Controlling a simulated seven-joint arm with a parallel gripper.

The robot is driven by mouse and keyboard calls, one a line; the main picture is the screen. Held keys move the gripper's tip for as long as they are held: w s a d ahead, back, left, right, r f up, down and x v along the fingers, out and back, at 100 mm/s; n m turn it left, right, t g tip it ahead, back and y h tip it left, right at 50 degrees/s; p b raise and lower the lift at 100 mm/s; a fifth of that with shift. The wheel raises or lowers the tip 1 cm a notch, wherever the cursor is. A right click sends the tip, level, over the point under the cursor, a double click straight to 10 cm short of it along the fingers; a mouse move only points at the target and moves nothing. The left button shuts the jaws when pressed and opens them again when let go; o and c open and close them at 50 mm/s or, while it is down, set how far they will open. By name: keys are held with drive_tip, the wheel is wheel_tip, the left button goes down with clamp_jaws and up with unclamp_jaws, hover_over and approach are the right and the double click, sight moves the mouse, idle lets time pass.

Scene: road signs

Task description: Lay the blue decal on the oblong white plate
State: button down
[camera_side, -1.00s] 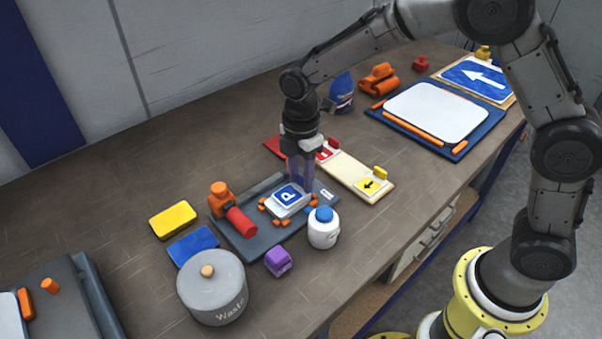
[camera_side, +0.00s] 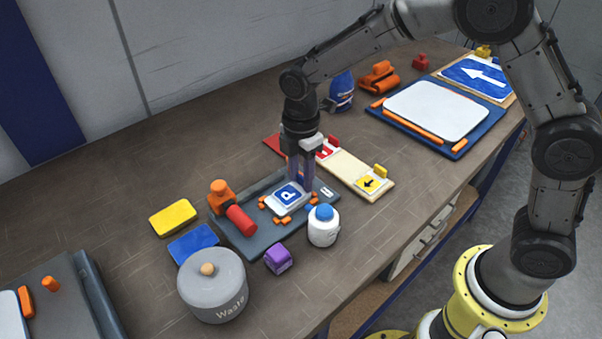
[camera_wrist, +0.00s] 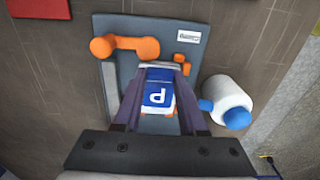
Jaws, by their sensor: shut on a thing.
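The blue decal (camera_side: 288,195) carries a white P and is over the small oblong white plate (camera_side: 296,207) in the grey fixture. I cannot tell for sure whether it touches the plate. My gripper (camera_side: 301,181) points down at the decal's far edge and is shut on the blue decal, apparently by its upright tab. In the wrist view the decal (camera_wrist: 158,97) lies between the fingers (camera_wrist: 157,110), with white plate showing around it. The fingers hide part of the tab.
An orange-and-red tool (camera_side: 235,212) lies on the fixture (camera_side: 252,243) to the left. A white bottle with a blue cap (camera_side: 323,228) stands close right, a purple block (camera_side: 278,259) in front. Bare bench is at the back left.

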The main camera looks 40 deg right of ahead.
drive_tip(key=shift+f, duration=0.1)
idle(0.7)
drive_tip(key=shift+c, duration=1.9)
unclamp_jaws()
drive_tip(key=shift+o, duration=0.2)
drive_tip(key=o, duration=0.3)
drive_tip(key=shift+o, duration=0.2)
drive_tip(key=shift+r, duration=3.5)
